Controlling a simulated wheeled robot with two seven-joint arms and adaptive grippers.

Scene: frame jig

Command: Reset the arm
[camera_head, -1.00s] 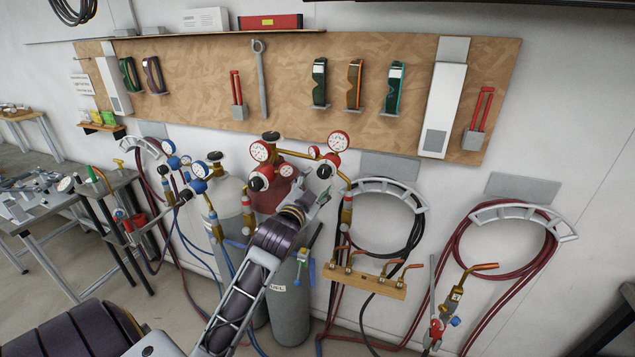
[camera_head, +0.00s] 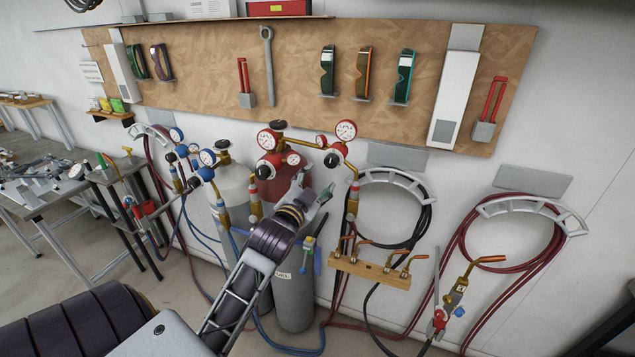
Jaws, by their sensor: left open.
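My left gripper (camera_head: 313,193) is at the end of my dark, ringed left arm, which reaches up from the bottom left. Its jaws are open, and I see nothing between them. In the picture it overlaps the red gas cylinder (camera_head: 268,179) and the gauges' hose fittings; I cannot tell how far in front of them it is. My right gripper is not in view.
A grey cylinder (camera_head: 293,300) and a white cylinder (camera_head: 232,184) stand by the wall. A wooden torch rack (camera_head: 368,270) and coiled hoses (camera_head: 505,260) hang at right. A brown tool board (camera_head: 210,90) spans the wall. A metal worktable (camera_head: 40,195) stands left.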

